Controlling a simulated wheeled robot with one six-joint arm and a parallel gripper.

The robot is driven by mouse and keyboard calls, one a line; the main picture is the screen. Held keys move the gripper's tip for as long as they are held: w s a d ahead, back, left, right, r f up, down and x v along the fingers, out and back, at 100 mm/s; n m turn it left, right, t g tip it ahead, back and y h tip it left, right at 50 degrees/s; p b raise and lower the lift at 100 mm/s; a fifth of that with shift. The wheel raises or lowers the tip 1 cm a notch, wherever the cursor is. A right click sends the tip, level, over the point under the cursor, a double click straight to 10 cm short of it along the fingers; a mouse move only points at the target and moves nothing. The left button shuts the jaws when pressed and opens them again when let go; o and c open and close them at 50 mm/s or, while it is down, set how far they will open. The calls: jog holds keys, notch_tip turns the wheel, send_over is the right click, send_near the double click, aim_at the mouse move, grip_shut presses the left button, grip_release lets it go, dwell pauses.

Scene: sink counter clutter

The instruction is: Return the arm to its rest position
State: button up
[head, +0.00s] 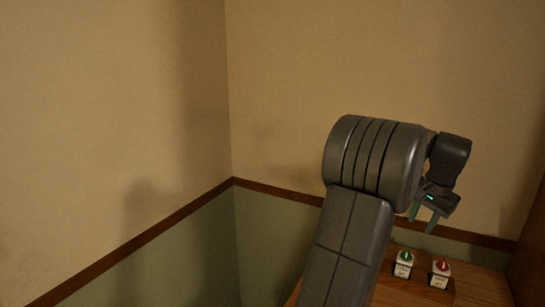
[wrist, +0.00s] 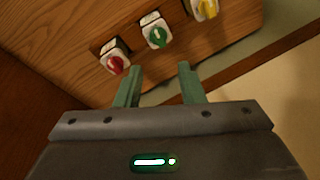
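My arm (head: 345,245) rises from the bottom of the head view and bends at a thick dark joint. My gripper (head: 423,217) hangs at its right end, pointing down above a wooden surface. In the wrist view, the two green fingers of my gripper (wrist: 160,85) stand apart with nothing between them. The gripper touches nothing that I can see.
A wooden surface (head: 480,285) carries small white units with a green knob (head: 404,258) and a red knob (head: 441,267). The wrist view also shows a yellow knob (wrist: 208,7). Walls with a brown rail (head: 150,243) meet in a corner behind; the space left of my arm is clear.

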jog(key=shift+w+m, duration=0.15)
jog(key=shift+m, duration=0.25)
